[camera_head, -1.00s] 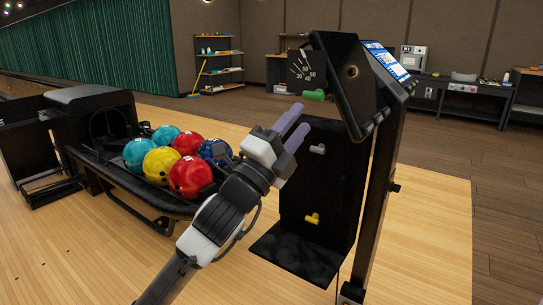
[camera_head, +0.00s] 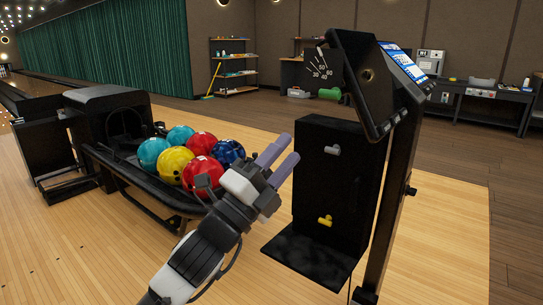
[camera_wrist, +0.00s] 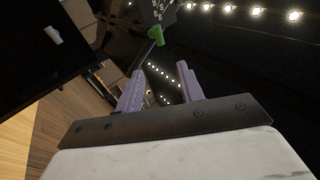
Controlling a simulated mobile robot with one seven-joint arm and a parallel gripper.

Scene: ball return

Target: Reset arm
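My gripper (camera_head: 279,162) is raised at the centre of the head view, between the ball rack and the black upright panel. Its two purple fingers are apart with nothing between them. In the wrist view the fingers (camera_wrist: 160,92) also stand apart and empty, facing the dark ceiling with its row of lights. My arm runs up from the bottom of the head view, bent at the wrist.
The ball rack (camera_head: 130,178) holds several coloured balls at left. Open floor (camera_head: 440,230) lies right.

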